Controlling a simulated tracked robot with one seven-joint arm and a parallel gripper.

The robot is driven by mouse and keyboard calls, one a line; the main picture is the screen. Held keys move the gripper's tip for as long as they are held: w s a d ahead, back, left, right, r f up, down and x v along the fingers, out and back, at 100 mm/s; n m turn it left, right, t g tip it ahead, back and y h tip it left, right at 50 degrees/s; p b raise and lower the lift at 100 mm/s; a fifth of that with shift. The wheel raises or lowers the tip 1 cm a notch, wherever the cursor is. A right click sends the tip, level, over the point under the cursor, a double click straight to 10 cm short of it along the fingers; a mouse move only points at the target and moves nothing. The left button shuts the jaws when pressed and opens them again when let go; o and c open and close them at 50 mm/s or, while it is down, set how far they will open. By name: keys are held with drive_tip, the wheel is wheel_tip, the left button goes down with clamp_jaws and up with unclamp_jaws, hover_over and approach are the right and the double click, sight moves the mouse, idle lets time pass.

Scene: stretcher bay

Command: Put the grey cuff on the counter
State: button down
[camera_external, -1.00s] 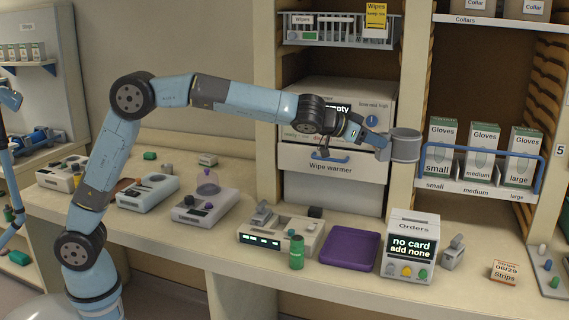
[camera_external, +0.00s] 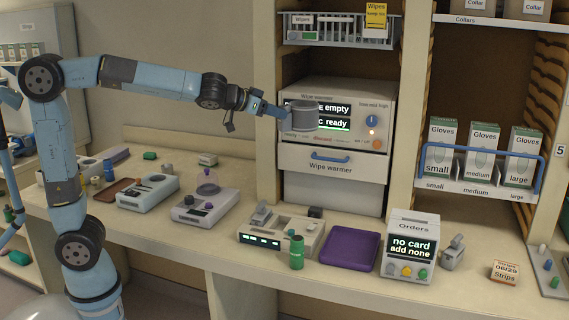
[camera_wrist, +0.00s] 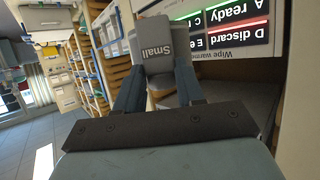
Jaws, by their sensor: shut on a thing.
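The grey cuff (camera_external: 300,116) is a round grey band held in the air in front of the wipe warmer. My gripper (camera_external: 273,109) is shut on its left side. In the wrist view, the cuff (camera_wrist: 153,48) sits between my two blue fingers and carries the word "Small". The beige counter (camera_external: 455,287) runs along below, well under the cuff, with devices standing on it.
The wipe warmer (camera_external: 337,163) stands behind the cuff. A purple tray (camera_external: 350,250), a green bottle (camera_external: 296,252), an orders box (camera_external: 409,245) and a strips box (camera_external: 505,272) stand on the counter. Bare counter shows right of the orders box.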

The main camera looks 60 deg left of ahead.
drive_tip(key=s+a+r+n+g+y, duration=0.2)
drive_tip(key=s+a+r+n+y, duration=0.35)
drive_tip(key=a, duration=0.65)
drive_tip(key=s+a+r+n+g+y, duration=0.1)
drive_tip(key=s+a+r+n+y, duration=0.1)
drive_tip(key=s+a+r, duration=0.75)
drive_tip(key=a+f, duration=1.8)
drive_tip(key=f, duration=0.2)
drive_tip(key=s+a+f+m+t+h, duration=0.15)
drive_tip(key=s+f, duration=0.25)
drive_tip(key=f, duration=0.6)
drive_tip(key=s+a+f+m+h, duration=0.1)
drive_tip(key=s+f+m, duration=0.15)
drive_tip(key=f, duration=0.75)
drive_tip(key=shift+n+t, duration=0.25)
drive_tip(key=shift+n, duration=0.1)
drive_tip(key=shift+w+a+f, duration=1.3)
drive_tip(key=shift+w+f, duration=0.3)
drive_tip(key=shift+w, duration=0.25)
drive_tip(key=shift+w+a+f, duration=1.35)
drive_tip(key=shift+w+f, duration=0.25)
drive_tip(key=shift+w, duration=0.2)
drive_tip(key=shift+w+a+f, duration=1.3)
drive_tip(key=shift+w+f, duration=0.3)
drive_tip(key=shift+w, duration=0.25)
drive_tip(key=shift+f, duration=1.5)
drive_tip(key=shift+f, duration=0.1)
